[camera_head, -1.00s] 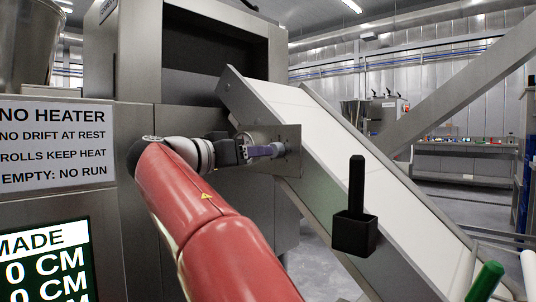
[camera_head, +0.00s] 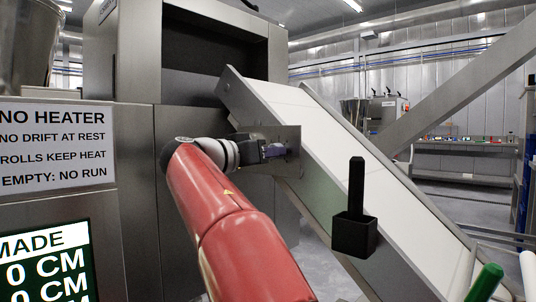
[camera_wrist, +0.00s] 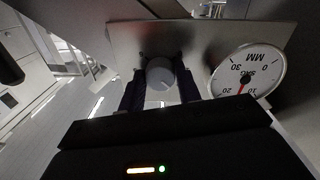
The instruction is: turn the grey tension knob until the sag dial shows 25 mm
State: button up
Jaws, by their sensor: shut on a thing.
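The grey tension knob (camera_wrist: 160,73) sits on a metal plate between my two dark fingers in the wrist view. My gripper (camera_wrist: 160,88) is shut on it, one finger on each side. In the head view my gripper (camera_head: 279,150) is up against the plate (camera_head: 292,140) beside the chute, and the knob is hidden there. The white sag dial (camera_wrist: 268,78) is to the right of the knob in the wrist view.
A sloping white chute (camera_head: 345,140) runs down to the right behind the plate. A black block with an upright handle (camera_head: 355,232) is at its near side. A steel machine housing (camera_head: 135,180) stands at the left. A green-ended rod (camera_head: 485,283) is at lower right.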

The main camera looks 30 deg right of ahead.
jog(key=shift+n, duration=0.3)
jog(key=shift+c, duration=0.2)
jog(key=shift+s+n+p, duration=0.1)
jog(key=shift+n+p, duration=0.45)
jog(key=shift+n, duration=3.55)
jog(key=o, duration=1)
jog(key=shift+c, duration=0.2)
jog(key=v, duration=0.7)
jog(key=shift+s+a+f+b, duration=0.15)
jog(key=shift+s+a+b, duration=0.05)
jog(key=shift+a+b, duration=0.15)
